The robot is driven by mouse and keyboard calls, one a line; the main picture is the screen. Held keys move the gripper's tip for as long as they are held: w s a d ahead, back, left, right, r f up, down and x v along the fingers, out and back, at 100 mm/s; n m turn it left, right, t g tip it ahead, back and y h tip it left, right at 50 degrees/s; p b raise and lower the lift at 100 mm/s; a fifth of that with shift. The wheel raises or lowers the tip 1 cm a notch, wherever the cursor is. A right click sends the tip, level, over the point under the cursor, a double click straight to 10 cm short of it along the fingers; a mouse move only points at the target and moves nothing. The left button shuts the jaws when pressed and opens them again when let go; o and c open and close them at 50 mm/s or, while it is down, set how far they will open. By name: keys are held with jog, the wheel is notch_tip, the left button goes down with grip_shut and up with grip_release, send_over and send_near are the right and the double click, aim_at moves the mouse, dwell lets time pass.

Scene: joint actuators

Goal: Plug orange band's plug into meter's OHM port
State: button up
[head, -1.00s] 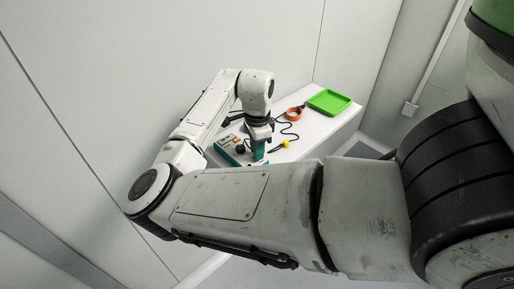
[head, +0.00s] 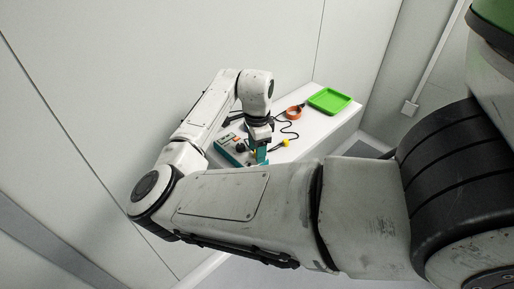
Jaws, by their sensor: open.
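The meter (head: 233,149) is a teal box with a pale panel and a dark knob, lying at the near left of the white table. Its OHM port cannot be made out at this size. The orange band (head: 294,112) lies on the table toward the tray, with a dark cable curling from it. A small yellow plug (head: 286,143) lies on the table at the near end of that cable. My gripper (head: 261,158) is open, pointing down just right of the meter and left of the yellow plug. Its fingertips are partly hidden behind my arm.
A green tray (head: 329,101) sits at the far right end of the white table (head: 318,128). Another dark cable or lead (head: 232,118) lies behind my gripper, near the wall. The table's right front part is clear.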

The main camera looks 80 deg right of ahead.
notch_tip(320, 180, up, 11)
jog(key=b, duration=0.1)
dwell(0.5)
jog(key=shift+f, duration=0.1)
